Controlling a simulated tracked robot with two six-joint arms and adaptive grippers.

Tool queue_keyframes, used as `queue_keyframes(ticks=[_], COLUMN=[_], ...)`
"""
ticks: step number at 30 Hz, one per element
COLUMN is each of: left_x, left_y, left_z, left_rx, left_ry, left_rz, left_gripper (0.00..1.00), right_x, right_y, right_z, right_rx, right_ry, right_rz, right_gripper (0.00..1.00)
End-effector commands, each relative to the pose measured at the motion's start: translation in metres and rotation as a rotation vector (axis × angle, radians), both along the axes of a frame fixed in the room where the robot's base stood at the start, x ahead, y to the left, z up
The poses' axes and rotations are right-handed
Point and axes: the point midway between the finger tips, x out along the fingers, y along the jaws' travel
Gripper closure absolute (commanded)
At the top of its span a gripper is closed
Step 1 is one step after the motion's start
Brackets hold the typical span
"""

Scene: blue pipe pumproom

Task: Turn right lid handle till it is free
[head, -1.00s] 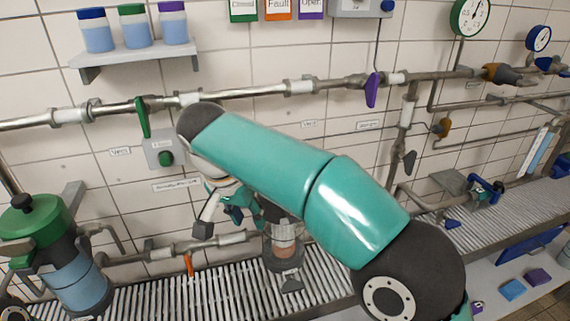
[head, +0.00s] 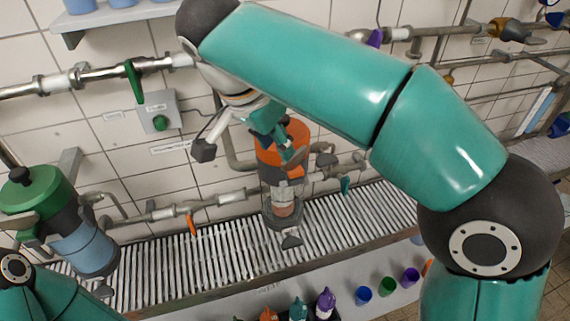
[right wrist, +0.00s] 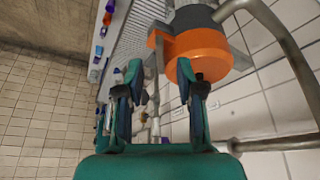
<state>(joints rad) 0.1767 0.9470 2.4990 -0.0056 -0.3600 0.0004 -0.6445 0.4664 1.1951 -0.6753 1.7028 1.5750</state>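The right-hand filter housing has an orange lid (head: 287,140) above a clear cylinder on the grated bench. The lid also shows in the right wrist view (right wrist: 204,50), with an orange lug on its left side. My right gripper (head: 292,147) overlaps the lid in the head view. In the right wrist view its two fingers (right wrist: 160,82) are apart with nothing between them. The right fingertip is close to the lid's lower edge; I cannot tell whether it touches. The lid's top is partly hidden by my right arm. My left gripper is not in view.
A second housing with a green lid (head: 38,190) stands at the left. Grey pipes run along the wall, with an orange valve handle (head: 192,224) low down. Coloured cups (head: 387,286) and bottles stand below the grated bench (head: 345,215). A control box (head: 160,112) hangs on the wall.

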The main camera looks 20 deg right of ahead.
Motion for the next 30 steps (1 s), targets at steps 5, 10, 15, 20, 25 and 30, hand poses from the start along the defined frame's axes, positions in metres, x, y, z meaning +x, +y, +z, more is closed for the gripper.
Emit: queue_keyframes(ticks=[5, 10, 15, 20, 25, 30], left_x=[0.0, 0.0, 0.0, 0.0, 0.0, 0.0], left_y=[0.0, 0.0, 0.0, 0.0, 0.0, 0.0], left_z=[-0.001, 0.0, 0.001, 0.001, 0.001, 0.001], left_rx=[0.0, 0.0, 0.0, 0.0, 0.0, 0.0], left_ry=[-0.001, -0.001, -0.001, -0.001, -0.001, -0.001], left_rz=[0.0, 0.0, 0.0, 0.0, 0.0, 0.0], left_gripper=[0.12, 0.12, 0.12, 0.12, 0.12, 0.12], right_x=[0.007, 0.013, 0.015, 0.015, 0.015, 0.015], right_y=[-0.013, -0.02, -0.023, -0.023, -0.023, -0.024], right_z=[-0.034, -0.055, -0.065, -0.067, -0.067, -0.066], right_rx=[-0.002, -0.002, -0.001, 0.001, 0.001, 0.0], right_ry=[0.003, 0.001, 0.001, -0.001, -0.001, 0.0], right_rz=[-0.001, 0.0, 0.001, 0.0, 0.0, 0.0], right_gripper=[0.64, 0.64, 0.64, 0.64, 0.7, 0.99])
